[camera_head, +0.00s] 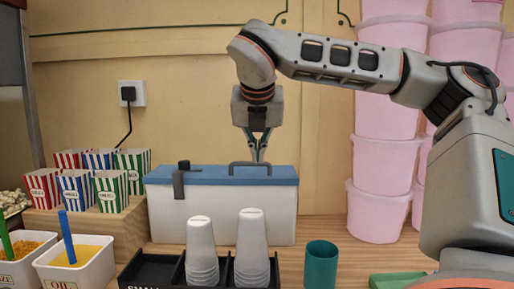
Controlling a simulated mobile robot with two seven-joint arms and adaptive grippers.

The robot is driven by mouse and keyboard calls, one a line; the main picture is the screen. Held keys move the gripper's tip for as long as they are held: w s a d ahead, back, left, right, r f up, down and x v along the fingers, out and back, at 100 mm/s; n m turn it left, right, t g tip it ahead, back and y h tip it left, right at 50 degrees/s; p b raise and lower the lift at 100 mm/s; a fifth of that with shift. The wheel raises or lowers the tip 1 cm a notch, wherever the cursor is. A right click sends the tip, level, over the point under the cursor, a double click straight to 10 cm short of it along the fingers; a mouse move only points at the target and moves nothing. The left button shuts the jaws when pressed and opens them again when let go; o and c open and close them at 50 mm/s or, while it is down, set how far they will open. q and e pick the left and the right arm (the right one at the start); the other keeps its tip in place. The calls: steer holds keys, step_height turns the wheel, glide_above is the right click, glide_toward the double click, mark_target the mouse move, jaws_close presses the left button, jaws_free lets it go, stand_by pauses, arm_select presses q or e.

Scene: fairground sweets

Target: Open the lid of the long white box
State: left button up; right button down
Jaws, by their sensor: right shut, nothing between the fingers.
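The long white box (222,212) stands on the wooden counter against the back wall. Its blue lid (220,176) lies flat on top and looks closed. A dark handle (250,167) rises from the lid right of its middle, and a dark latch or clip (179,180) hangs over the front edge at the left. My right gripper (258,160) points straight down at the lid handle, its fingertips at or just behind the handle's top bar; contact cannot be told. It is shut with nothing held. My left gripper is not in view.
Two stacks of white cups (201,250) in a black holder (150,271) stand in front of the box. A teal cup (320,265) is at front right. Striped popcorn boxes (111,190) and tubs of yellow contents (75,262) are at left. Pink tubs (380,210) are stacked at right.

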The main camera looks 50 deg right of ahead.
mark_target(258, 176)
steer(key=x, duration=0.5)
steer(key=shift+f, duration=0.15)
steer(key=shift+w+d+f, duration=0.2)
steer(key=shift+f, duration=0.05)
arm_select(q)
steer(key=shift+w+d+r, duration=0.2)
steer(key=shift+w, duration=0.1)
arm_select(e)
steer(key=shift+r, duration=0.1)
